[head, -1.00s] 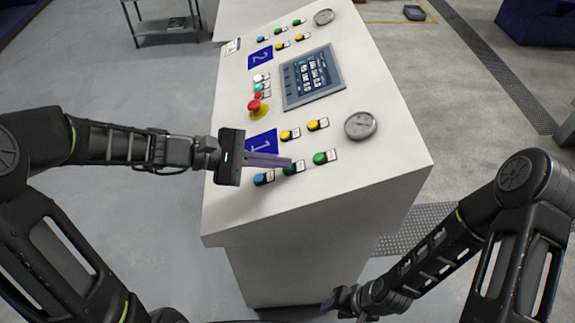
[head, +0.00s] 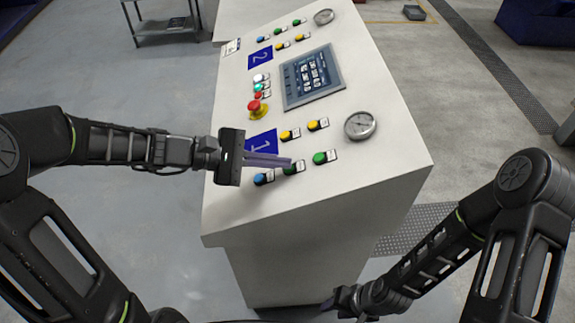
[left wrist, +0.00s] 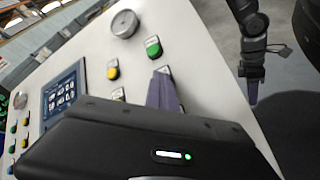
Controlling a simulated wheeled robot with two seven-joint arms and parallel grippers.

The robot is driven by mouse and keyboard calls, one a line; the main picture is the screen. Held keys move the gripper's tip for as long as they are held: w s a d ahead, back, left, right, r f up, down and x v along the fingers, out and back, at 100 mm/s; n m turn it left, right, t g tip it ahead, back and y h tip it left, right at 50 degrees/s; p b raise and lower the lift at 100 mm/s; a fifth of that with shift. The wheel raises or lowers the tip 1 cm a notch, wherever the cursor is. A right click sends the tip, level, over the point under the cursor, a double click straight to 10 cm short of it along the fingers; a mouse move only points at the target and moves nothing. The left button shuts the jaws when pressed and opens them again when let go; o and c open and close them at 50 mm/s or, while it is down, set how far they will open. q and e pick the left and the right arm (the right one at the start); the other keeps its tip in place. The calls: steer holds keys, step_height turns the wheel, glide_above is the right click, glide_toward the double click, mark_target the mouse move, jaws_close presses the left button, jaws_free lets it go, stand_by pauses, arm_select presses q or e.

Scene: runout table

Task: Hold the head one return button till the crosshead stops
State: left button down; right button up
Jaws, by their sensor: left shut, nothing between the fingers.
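The head one group on the sloped white console has a blue plate marked 1 (head: 262,144), a blue button (head: 260,179), a green button (head: 290,170), another green button (head: 319,158) and two yellow buttons (head: 286,135). Their small labels are too small to read. My left gripper (head: 288,163) is shut and empty, its fingertips at the middle green button and partly covering it. Contact or pressing cannot be told. In the left wrist view the shut fingers (left wrist: 163,92) hide that button; the other green button (left wrist: 153,47) shows beyond. My right gripper (head: 345,299) hangs low beside the console, its jaws unclear.
A round gauge (head: 360,125) sits right of the yellow buttons. A red emergency button (head: 255,107), a screen (head: 313,77) and the head two group with plate 2 (head: 260,57) lie farther up. The crosshead is not identifiable.

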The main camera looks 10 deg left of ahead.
arm_select(q)
steer(key=shift+s+a+r+p, duration=0.1)
steer(key=shift+a+r+p, duration=0.25)
steer(key=shift+r+p, duration=0.4)
steer(key=shift+r, duration=0.1)
steer(key=r+p, duration=0.1)
steer(key=a+r+p, duration=0.1)
steer(key=r, duration=0.1)
steer(key=a+r+p, duration=0.1)
steer(key=shift+s+r+p, duration=0.25)
steer(key=shift+p, duration=0.05)
stand_by(0.5)
